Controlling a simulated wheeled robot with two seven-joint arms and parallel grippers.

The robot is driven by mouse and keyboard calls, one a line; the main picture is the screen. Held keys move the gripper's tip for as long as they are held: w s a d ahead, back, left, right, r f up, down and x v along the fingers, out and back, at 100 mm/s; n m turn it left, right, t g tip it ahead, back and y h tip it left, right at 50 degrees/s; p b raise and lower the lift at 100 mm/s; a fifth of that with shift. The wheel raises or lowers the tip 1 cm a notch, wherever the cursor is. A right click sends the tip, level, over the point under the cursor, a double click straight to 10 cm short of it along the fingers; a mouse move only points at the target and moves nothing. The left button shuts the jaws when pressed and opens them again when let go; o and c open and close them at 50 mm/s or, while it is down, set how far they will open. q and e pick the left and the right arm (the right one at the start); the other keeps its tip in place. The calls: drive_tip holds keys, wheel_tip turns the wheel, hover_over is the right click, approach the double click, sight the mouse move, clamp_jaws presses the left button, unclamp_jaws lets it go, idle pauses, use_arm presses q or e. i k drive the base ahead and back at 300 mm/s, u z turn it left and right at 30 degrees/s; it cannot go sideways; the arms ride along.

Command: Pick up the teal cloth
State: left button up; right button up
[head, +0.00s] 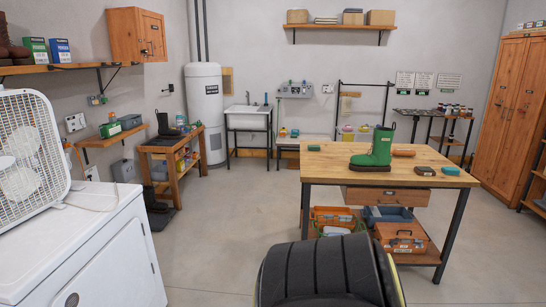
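A small flat teal block-like item (450,171) lies near the right end of the wooden workbench top (345,173). A dark item (425,171) lies just left of the right-hand teal one. Neither of my grippers is in view.
The bench's lower shelf holds an orange toolbox (402,237) and other bins. A white appliance (85,245) with a box fan (25,150) stands at the left. The concrete floor (225,215) left of the bench is clear.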

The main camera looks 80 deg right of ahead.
sight(452, 171)
drive_tip(key=z, duration=2.85)
